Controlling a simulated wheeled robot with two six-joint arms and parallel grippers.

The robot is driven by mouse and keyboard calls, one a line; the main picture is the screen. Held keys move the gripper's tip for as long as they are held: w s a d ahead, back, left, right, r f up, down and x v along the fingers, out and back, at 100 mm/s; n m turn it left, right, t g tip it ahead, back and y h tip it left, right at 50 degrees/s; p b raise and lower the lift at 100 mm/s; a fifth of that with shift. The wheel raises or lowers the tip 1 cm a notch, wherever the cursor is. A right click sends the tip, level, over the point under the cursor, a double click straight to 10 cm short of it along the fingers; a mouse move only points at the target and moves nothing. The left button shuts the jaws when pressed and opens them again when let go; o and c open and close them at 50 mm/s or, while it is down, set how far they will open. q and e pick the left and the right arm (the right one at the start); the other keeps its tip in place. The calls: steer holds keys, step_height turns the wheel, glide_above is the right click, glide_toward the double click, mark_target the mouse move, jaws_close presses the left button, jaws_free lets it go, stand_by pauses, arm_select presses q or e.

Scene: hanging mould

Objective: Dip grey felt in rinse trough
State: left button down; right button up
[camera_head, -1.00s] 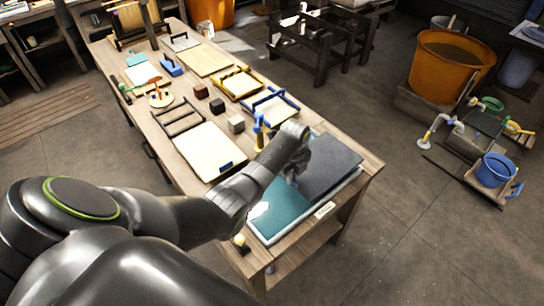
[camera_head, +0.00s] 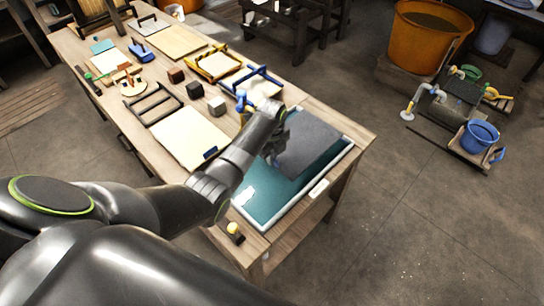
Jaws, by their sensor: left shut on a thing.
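The grey felt (camera_head: 308,146) is a flat dark grey sheet over the right half of the rinse trough. The rinse trough (camera_head: 302,203) is a shallow pale-rimmed tray of teal water at the near end of the bench. My left gripper (camera_head: 273,150) is shut on the felt's left edge, and its fingers are partly hidden by my own arm. I cannot tell whether the felt touches the water. Teal water shows to the left of the felt and along its front edge. My right gripper is not in view.
The wooden bench (camera_head: 330,110) holds a blue-handled frame (camera_head: 262,84), a yellow frame (camera_head: 217,67), a pale board (camera_head: 190,138) and small blocks. A blue bottle-like object (camera_head: 240,104) stands close behind my left wrist. Open floor lies right of the bench.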

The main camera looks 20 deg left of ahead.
arm_select(q)
steer(key=shift+f+b, duration=0.8)
steer(key=shift+f, duration=0.15)
steer(key=shift+f+b, duration=2.7)
steer(key=shift+f, duration=1.75)
steer(key=shift+w+d, duration=0.1)
steer(key=shift+w+d+f+b, duration=0.1)
steer(key=shift+w+d+b, duration=0.15)
steer(key=shift+w+b, duration=0.55)
steer(key=shift+w+d+b, duration=0.2)
steer(key=shift+w+b, duration=0.35)
steer(key=shift+b, duration=0.05)
steer(key=shift+r, duration=0.2)
